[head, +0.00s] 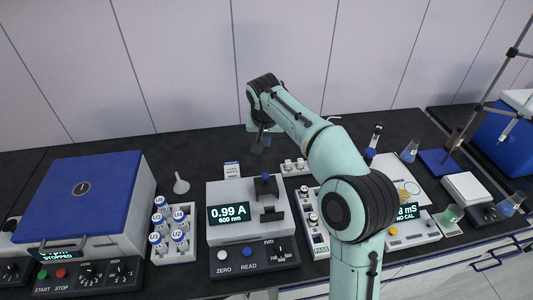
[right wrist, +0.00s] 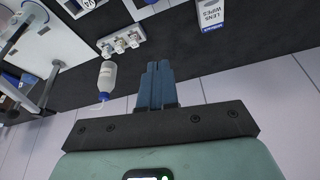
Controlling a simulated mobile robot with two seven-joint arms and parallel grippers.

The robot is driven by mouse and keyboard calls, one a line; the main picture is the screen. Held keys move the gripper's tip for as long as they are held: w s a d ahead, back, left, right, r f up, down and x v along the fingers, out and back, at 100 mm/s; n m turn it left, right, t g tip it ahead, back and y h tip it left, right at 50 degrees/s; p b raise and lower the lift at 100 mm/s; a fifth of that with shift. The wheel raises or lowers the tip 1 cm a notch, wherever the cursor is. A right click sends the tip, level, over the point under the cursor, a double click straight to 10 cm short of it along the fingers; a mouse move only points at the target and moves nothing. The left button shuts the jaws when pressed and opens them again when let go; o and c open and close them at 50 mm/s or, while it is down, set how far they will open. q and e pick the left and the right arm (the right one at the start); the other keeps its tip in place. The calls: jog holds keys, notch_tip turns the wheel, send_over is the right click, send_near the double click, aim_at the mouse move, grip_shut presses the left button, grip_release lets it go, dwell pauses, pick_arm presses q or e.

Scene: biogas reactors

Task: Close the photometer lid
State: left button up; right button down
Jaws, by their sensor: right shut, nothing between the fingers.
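The photometer (head: 232,197) is a pale box with a display reading 0.99 A, 600 nm, near the middle of the bench in the head view. My left gripper is not in view.
A blue-topped centrifuge (head: 85,190) and a rack of labelled vials (head: 173,232) stand to the left.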

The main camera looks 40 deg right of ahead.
jog(key=f, duration=0.1)
jog(key=b, duration=0.1)
send_over(266, 184)
jog(key=w+d, duration=0.2)
jog(key=w, duration=0.1)
notch_tip(266, 184, down, 9)
jog(key=shift+s+r, duration=0.1)
jog(key=shift+s, duration=0.05)
jog(key=shift+s+a, duration=0.2)
jog(key=shift+s, duration=0.2)
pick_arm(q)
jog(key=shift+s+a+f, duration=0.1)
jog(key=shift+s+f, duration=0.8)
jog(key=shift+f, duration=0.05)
pick_arm(e)
jog(key=shift+w, duration=0.1)
